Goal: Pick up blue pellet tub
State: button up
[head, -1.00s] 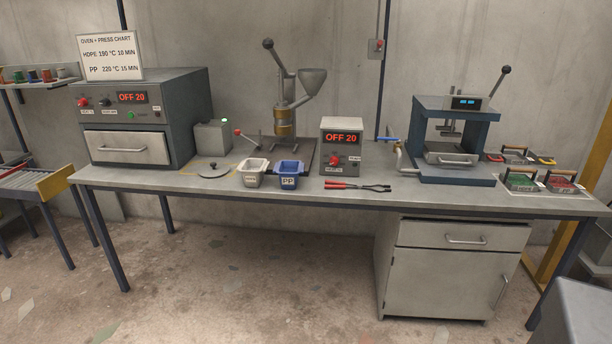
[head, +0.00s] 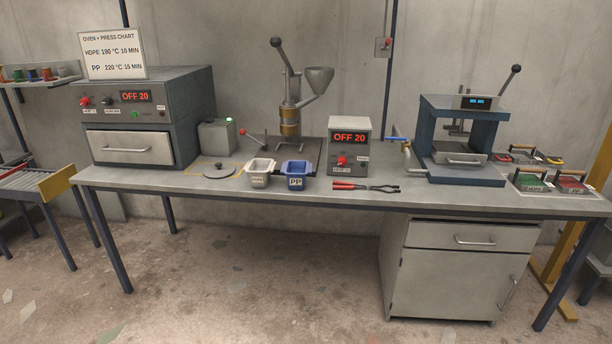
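The blue pellet tub (head: 296,174) stands upright on the grey workbench (head: 225,189), with a white label reading PP on its front. A similar whitish tub (head: 259,174) with a label stands just left of it, with a small gap between them. What lies inside the tubs is too small to tell. My gripper is not in view.
Behind the blue tub stands a lever press with a hopper (head: 318,80). A controller box reading OFF 20 (head: 348,150) stands to its right, with red-handled tongs (head: 365,187) in front. An oven (head: 130,148) is far left, a blue-framed press (head: 462,180) right.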

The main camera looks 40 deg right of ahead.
aim_at(296, 171)
jog(key=u, duration=0.05)
jog(key=i, duration=1)
jog(key=z, duration=0.05)
